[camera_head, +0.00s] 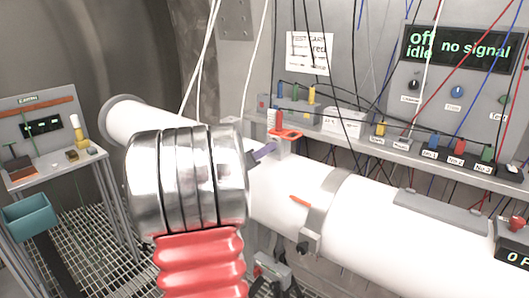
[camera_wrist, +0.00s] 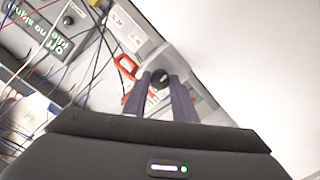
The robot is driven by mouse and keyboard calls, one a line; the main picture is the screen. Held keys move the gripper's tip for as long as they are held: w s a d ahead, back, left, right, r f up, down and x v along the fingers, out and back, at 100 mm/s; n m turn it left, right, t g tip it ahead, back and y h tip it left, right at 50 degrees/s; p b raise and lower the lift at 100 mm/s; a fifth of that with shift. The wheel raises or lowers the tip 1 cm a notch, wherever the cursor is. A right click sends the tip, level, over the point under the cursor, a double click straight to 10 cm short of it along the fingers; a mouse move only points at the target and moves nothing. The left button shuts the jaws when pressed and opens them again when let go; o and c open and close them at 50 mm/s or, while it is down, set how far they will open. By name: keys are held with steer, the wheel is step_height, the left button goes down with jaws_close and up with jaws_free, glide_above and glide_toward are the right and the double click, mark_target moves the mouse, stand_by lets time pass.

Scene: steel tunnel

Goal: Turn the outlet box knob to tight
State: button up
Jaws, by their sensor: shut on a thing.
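In the wrist view a small black knob (camera_wrist: 161,77) sits on a pale grey box (camera_wrist: 193,88), which I take to be the outlet box, on the white pipe. My gripper (camera_wrist: 160,83) has its two purple fingers shut on the knob, one on each side. In the camera_head view a purple finger of my gripper (camera_head: 264,151) reaches the pipe's upper side; the knob is hidden there. An orange-red handle (camera_wrist: 126,66) is beside the knob, and it also shows in the camera_head view (camera_head: 286,132). I cannot read any tight mark.
The white pipe (camera_head: 410,232) runs across the view, with a grey clamp (camera_head: 322,212) on it. A control panel with a green-lettered display (camera_head: 462,49) stands behind, with several hanging cables. At the left are a small bench (camera_head: 52,166) and a teal bin (camera_head: 28,217).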

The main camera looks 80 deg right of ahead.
steer(key=shift+f+m, duration=0.4)
steer(key=shift+m, duration=0.1)
steer(key=o, duration=0.7)
steer(key=shift+c, duration=0.2)
steer(key=o, duration=0.4)
steer(key=shift+r, duration=0.25)
steer(key=v, duration=1.3)
steer(key=shift+w+a, duration=0.2)
steer(key=shift+a, duration=0.15)
